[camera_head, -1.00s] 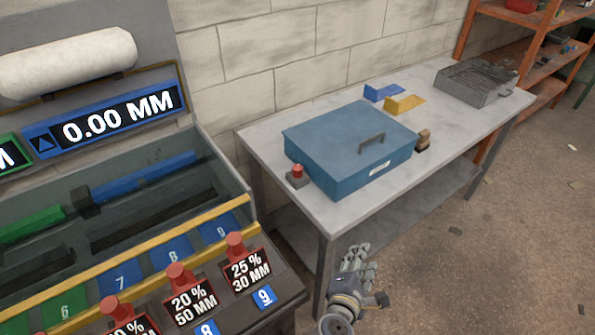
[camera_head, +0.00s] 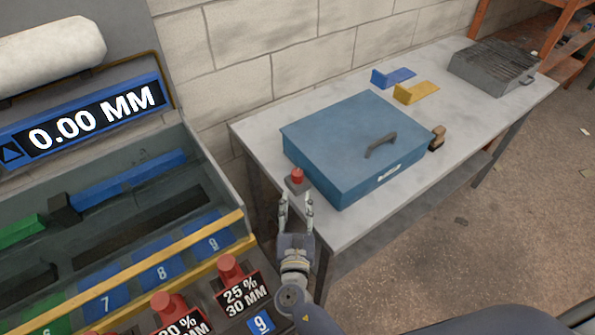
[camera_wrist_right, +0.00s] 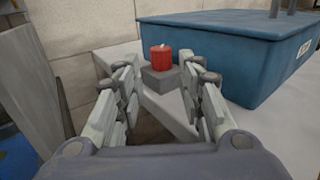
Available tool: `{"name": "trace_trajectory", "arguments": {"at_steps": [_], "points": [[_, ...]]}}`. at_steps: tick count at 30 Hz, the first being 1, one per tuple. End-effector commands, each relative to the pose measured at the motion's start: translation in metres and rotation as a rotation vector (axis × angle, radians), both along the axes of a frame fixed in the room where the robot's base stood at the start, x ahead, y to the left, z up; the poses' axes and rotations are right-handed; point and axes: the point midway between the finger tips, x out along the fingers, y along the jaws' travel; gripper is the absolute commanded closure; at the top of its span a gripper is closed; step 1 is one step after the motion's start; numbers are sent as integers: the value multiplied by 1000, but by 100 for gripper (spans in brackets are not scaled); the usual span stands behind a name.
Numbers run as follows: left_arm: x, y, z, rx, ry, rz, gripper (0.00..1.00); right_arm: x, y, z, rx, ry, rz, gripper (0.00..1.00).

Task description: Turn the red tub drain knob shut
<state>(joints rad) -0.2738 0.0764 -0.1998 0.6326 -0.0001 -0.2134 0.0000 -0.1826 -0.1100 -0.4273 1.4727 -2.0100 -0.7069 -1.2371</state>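The red knob (camera_head: 297,174) sits on a small grey base (camera_head: 296,186) at the near left corner of the grey table, beside the blue tub (camera_head: 340,150). It also shows in the right wrist view (camera_wrist_right: 161,58), ahead of the fingertips. My right gripper (camera_head: 296,200) is open, its fingers pointing at the knob from just in front. In the wrist view, the knob and base show between the two spread fingers (camera_wrist_right: 156,82), apart from them. The tub's lid is closed, with a dark handle (camera_head: 381,144) on top. My left gripper is not in view.
A machine with a 0.00 MM display (camera_head: 95,117) and several red buttons stands at the left, close to my right arm. The table (camera_head: 440,125) holds a blue wedge (camera_head: 393,77), a yellow wedge (camera_head: 416,92), a brown block (camera_head: 437,138) and a grey grill-like box (camera_head: 492,66).

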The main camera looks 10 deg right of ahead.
Motion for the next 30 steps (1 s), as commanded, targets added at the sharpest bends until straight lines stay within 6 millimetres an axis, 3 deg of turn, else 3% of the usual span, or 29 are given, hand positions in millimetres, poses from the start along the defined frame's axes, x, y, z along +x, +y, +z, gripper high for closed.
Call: {"name": "trace_trajectory", "arguments": {"at_steps": [3, 7, 10, 15, 19, 27, 28, 30], "points": [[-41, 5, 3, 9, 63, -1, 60, 23, -6, 4, 0, -3, -3, 64], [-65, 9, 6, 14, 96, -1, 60, 47, -12, 3, 1, -3, -3, 64], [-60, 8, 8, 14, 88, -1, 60, 63, -16, 3, 1, -2, -4, 64], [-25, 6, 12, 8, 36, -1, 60, 81, -20, 2, 3, -2, -2, 64], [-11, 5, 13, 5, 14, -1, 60, 87, -22, 1, 4, -2, -3, 64], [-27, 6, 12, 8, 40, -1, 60, 88, -22, 1, 4, -2, -3, 64], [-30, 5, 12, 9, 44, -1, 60, 88, -22, 1, 4, -2, -3, 67], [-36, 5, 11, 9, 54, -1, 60, 88, -22, 1, 4, -2, -3, 82]]}}
